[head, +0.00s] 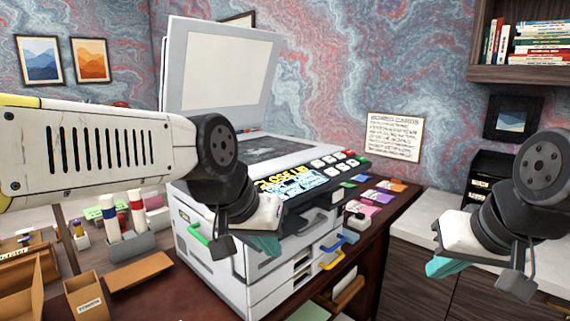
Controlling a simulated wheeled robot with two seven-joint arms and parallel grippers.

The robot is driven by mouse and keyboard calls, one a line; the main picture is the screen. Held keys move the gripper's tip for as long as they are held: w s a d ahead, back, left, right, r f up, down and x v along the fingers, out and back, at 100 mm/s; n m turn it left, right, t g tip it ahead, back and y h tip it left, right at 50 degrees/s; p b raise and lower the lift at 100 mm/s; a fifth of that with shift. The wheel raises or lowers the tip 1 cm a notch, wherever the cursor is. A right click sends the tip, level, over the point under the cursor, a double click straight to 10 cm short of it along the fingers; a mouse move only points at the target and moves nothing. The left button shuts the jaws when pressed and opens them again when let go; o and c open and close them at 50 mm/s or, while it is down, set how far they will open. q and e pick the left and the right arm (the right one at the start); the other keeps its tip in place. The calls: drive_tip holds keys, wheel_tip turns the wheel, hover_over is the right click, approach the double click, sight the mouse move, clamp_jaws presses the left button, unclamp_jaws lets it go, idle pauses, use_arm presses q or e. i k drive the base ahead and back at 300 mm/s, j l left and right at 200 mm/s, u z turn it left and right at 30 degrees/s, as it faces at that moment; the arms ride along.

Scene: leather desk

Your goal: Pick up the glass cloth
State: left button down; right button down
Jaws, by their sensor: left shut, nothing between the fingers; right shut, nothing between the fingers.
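I cannot pick out a glass cloth for certain in the head view. The copier (207,262) stands on the desk with its lid (222,70) raised and its dark glass (262,150) bare. Its lit screen (290,183) reads "CLOSE LID". My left gripper (242,244) is shut and empty in front of the copier's front edge, hiding part of the panel and front. My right gripper (482,274) is shut and empty at the right, in front of the cabinets and apart from the copier. A teal patch shows at each gripper and seems part of it.
Two capped bottles (137,211) stand in a grey holder (122,246) at left, near open cardboard boxes (86,298). Colored cards (376,197) lie on the desk right of the copier.

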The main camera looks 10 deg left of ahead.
sight(352, 237)
drive_tip(key=i+l+u, duration=0.1)
drive_tip(key=u, duration=0.8)
drive_tip(key=i+l+u, duration=0.15)
drive_tip(key=l+u, duration=0.35)
drive_tip(key=l, duration=0.25)
drive_tip(key=l+u, duration=0.45)
drive_tip(key=l, duration=0.35)
drive_tip(key=l+u, duration=0.1)
drive_tip(key=l, duration=1.55)
